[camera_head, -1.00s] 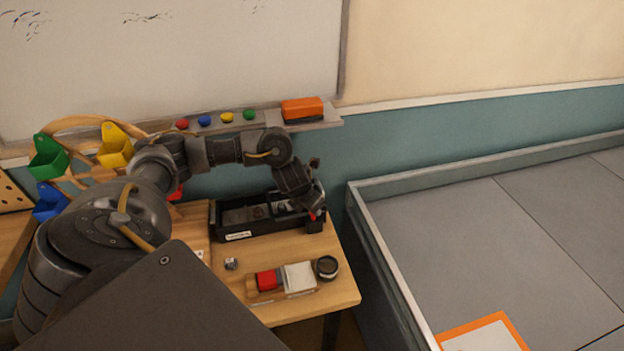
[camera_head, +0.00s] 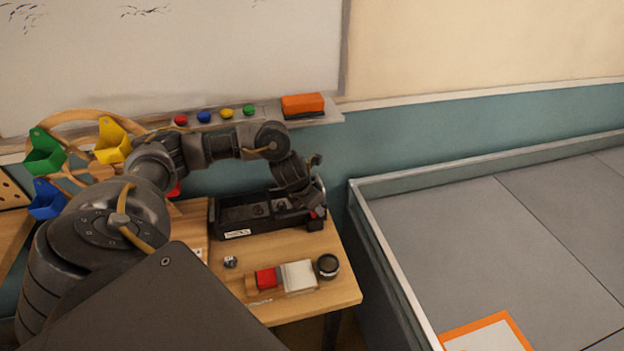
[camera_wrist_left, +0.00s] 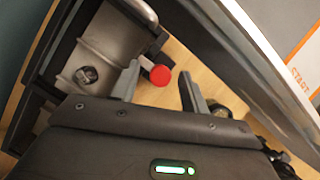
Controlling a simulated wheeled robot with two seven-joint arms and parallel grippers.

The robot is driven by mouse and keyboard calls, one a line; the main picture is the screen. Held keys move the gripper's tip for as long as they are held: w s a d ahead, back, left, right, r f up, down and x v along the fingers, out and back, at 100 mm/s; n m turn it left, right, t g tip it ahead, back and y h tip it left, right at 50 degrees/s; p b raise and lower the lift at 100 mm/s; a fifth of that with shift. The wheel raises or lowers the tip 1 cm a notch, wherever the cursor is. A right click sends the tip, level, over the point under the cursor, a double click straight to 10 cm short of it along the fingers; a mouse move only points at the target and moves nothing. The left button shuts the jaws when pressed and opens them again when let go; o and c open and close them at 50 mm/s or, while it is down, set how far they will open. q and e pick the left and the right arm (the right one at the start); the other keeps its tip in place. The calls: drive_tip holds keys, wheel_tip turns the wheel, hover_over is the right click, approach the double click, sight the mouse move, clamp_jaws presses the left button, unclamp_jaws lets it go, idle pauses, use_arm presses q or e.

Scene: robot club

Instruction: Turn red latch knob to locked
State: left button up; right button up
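The red latch knob (camera_wrist_left: 160,75) sticks out from the end of a black open box (camera_head: 232,220) on the small wooden table. My right gripper is not in view.
A red block (camera_head: 266,279), a white block (camera_head: 298,276), a round black-rimmed item (camera_head: 327,266) and a small cube (camera_head: 230,262) lie in front of the box. A low-walled grey arena (camera_head: 480,220) stands to the right. Coloured bins (camera_head: 45,152) are at left.

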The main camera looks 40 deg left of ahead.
use_arm(q)
drive_tip(key=v, duration=1)
drive_tip(key=shift+s+r+p, duration=0.25)
drive_tip(key=shift+r+p, duration=0.1)
drive_tip(key=shift+p, duration=0.05)
